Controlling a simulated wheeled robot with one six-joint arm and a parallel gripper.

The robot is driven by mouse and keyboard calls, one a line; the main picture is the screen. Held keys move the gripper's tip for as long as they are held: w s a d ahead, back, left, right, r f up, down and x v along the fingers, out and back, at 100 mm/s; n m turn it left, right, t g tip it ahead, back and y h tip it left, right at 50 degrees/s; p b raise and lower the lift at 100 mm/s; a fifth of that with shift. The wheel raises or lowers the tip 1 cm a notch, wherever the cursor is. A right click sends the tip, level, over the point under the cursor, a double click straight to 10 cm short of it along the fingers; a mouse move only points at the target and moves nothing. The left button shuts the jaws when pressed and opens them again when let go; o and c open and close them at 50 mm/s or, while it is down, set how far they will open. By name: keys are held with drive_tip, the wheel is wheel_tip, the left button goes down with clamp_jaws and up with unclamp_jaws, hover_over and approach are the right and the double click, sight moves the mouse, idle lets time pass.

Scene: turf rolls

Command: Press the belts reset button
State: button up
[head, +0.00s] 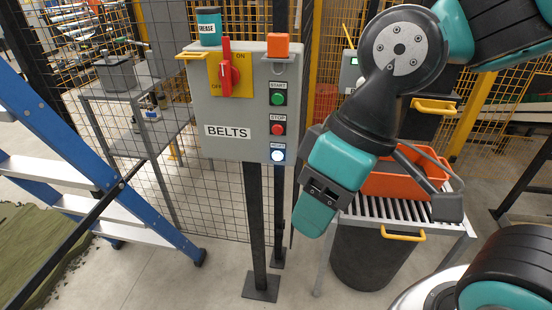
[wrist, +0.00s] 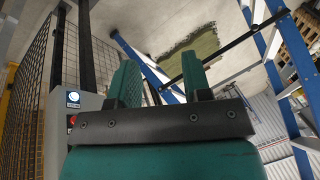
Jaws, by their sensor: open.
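The grey BELTS control box (head: 216,137) stands on a dark post. On its right side are a green START button (head: 278,99), a red STOP button (head: 278,129) and, lowest, a pale lit reset button (head: 278,156).
A red rotary switch (head: 227,72) is on the box; a grease tin (head: 209,27) and an orange block (head: 278,45) are at its top. A blue ladder (head: 90,160) stands left. Right, an orange crate (head: 402,178) sits on a roller table (head: 392,212). Mesh fencing is behind.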

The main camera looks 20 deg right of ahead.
clamp_jaws()
idle(1.6)
